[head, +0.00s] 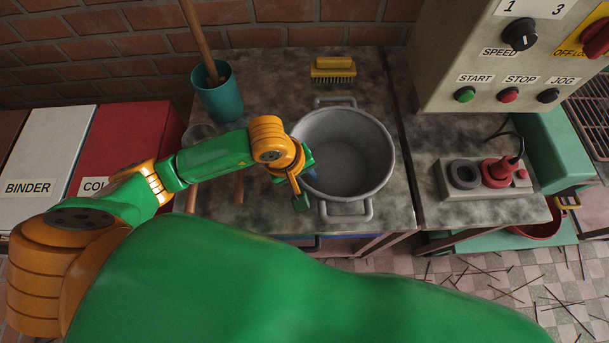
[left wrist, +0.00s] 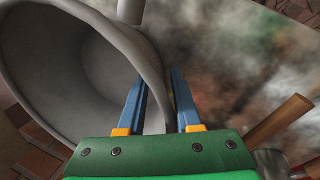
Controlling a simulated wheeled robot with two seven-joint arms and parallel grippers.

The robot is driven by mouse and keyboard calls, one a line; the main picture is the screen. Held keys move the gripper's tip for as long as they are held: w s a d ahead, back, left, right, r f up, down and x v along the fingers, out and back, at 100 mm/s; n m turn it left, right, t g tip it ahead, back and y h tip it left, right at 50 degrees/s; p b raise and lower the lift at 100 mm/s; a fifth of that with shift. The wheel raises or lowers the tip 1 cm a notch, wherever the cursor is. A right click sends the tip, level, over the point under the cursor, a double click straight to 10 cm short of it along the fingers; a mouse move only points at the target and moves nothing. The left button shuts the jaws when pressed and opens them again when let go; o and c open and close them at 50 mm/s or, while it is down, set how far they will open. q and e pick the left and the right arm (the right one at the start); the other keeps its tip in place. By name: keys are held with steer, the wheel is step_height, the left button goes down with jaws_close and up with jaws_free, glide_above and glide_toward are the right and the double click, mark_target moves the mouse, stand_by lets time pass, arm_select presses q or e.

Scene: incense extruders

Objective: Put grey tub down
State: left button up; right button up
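The grey tub (head: 345,150) is a round, empty metal pot with a loop handle at the back and one at the front. It is over the right part of the stone-topped bench (head: 270,75), close to the front edge. I cannot tell whether its base touches the bench. My left gripper (head: 298,178) is at the tub's left rim. In the left wrist view, its blue fingers (left wrist: 158,95) straddle the wall of the tub (left wrist: 85,60), one inside and one outside, and appear closed on it. My right gripper is not in view.
A teal cup (head: 218,95) with a wooden stick stands at the back left, and a yellow brush (head: 333,69) lies behind the tub. A control box (head: 510,60) and a grey base with a red plug (head: 485,178) are at right. The bench between cup and brush is clear.

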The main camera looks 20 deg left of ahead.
arm_select(q)
steer(key=v, duration=1.2)
steer(key=shift+b, duration=0.4)
